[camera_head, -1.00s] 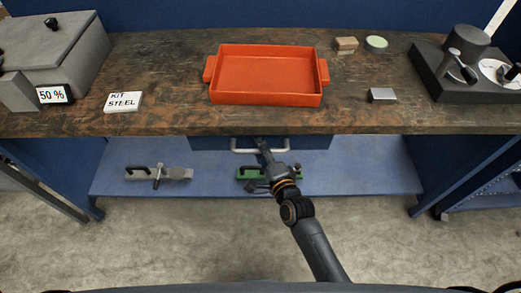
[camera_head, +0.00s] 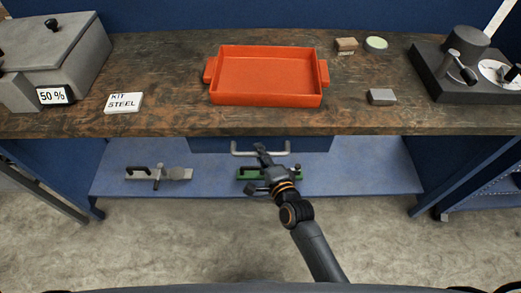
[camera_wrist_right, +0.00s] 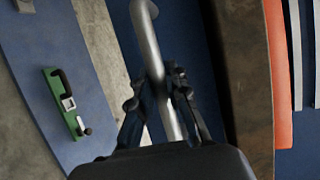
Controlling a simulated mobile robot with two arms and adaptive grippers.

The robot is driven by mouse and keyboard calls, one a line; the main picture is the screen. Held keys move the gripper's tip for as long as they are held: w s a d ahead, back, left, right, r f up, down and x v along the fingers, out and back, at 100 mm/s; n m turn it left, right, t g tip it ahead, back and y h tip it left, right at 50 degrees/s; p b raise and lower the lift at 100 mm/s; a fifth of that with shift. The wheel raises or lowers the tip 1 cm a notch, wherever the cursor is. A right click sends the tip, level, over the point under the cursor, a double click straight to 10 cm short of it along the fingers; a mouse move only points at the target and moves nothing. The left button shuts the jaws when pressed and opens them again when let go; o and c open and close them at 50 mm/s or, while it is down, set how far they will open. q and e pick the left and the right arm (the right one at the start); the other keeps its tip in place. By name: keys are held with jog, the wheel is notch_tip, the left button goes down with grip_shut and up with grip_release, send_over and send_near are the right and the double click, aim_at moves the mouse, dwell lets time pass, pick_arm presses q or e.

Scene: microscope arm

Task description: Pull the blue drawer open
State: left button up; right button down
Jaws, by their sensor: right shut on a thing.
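The blue drawer (camera_head: 210,145) sits under the front edge of the workbench, with a pale metal bar handle (camera_head: 240,152) across its front. My right gripper (camera_head: 261,149) is at the middle of this handle. In the right wrist view, the fingers of my right gripper (camera_wrist_right: 164,95) are closed around the handle bar (camera_wrist_right: 148,40), one on each side. The drawer's blue face (camera_wrist_right: 192,50) shows just behind the bar. The inside of the drawer is hidden below the tabletop. My left gripper is not in view.
An orange tray (camera_head: 265,101) stands on the bench (camera_head: 165,75) above the drawer. A green clamp-like tool (camera_head: 292,176) and a grey one (camera_head: 175,174) lie on the blue lower shelf (camera_head: 370,165). The floor in front is clear.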

jog(key=s+p, duration=0.5)
jog(key=s, duration=1.9)
jog(key=c, duration=1.3)
grip_release()
jog(key=v, duration=1.2)
